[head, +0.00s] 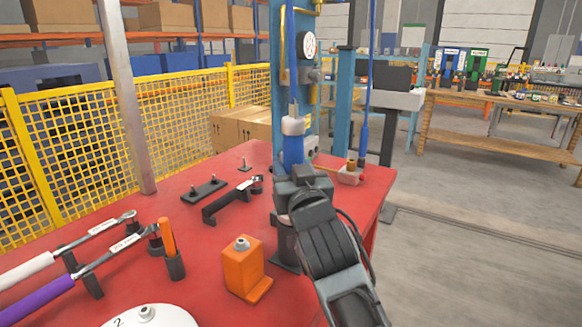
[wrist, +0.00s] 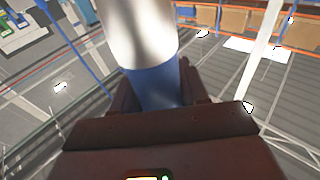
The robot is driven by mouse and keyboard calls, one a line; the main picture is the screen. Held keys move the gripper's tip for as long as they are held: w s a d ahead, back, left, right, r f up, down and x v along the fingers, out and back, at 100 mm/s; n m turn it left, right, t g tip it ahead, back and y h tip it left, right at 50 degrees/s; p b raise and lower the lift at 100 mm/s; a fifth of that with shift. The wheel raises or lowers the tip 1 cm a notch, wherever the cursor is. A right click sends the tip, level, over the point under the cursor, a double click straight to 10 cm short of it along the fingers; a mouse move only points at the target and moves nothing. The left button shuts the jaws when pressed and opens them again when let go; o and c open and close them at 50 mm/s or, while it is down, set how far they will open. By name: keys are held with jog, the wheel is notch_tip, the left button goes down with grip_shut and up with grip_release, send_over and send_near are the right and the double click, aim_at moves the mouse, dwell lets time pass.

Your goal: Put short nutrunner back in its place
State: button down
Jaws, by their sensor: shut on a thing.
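The short nutrunner (head: 293,150), a blue cylinder with a silver top, stands about upright at the middle of the head view. A blue hose rises from its top. My gripper (head: 296,178) is shut on it. In the wrist view the blue and silver body (wrist: 145,75) rises between my gripper's dark fingers (wrist: 150,95). A dark post with a foot plate (head: 286,262) shows below my gripper on the red table. My gripper hides the tool's lower end, so I cannot tell whether it touches the post.
The red table (head: 330,215) also carries an orange block (head: 243,268), a black bracket (head: 225,205), torque wrenches (head: 105,255) and a white disc (head: 150,315). A second blue tool (head: 363,140) hangs at the right above a small pale holder (head: 349,177). A blue column (head: 281,60) stands behind.

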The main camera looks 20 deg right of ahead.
jog(key=shift+f, duration=0.2)
jog(key=c, duration=0.9)
grip_release()
jog(key=o, duration=0.4)
jog(key=shift+f, duration=0.15)
jog(key=b+v, duration=0.1)
jog(key=v, duration=0.6)
jog(key=shift+s+a, duration=0.15)
jog(key=shift+s, duration=0.25)
